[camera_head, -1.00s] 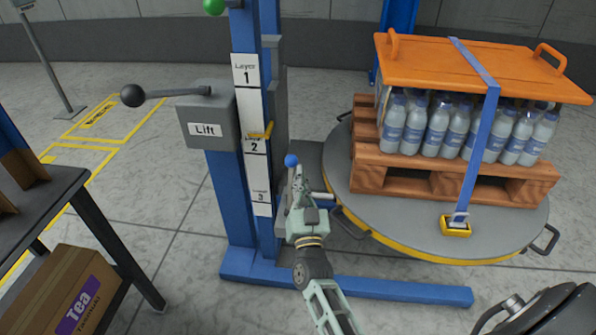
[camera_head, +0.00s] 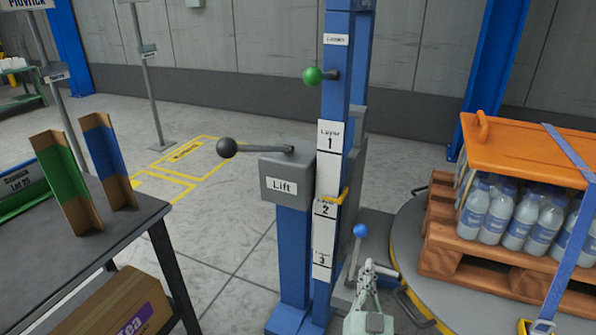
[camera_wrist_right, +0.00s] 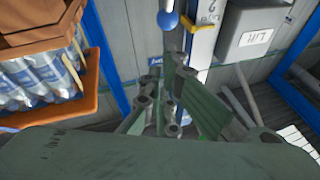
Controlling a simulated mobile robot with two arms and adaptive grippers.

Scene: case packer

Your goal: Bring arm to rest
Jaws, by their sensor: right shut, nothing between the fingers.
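My right gripper (camera_head: 368,275) is at the bottom of the head view, in front of the turntable's left edge. It is shut and empty, just below and right of a lever with a blue knob (camera_head: 360,231). I cannot tell whether it touches the lever. In the right wrist view the gripper (camera_wrist_right: 165,92) points toward the blue column, and the blue knob (camera_wrist_right: 168,20) is beyond it. The lift post (camera_head: 330,150) has a layer scale, a green-knobbed lever (camera_head: 313,75) and a grey Lift box (camera_head: 287,180). My left gripper is not in view.
A turntable (camera_head: 425,295) at right carries a wooden pallet (camera_head: 450,240) with bottles (camera_head: 510,215) under an orange top frame (camera_head: 515,155), strapped in blue. A dark table (camera_head: 60,245) with corner boards stands at left, with a Tea carton (camera_head: 115,305) below. Floor between table and post is clear.

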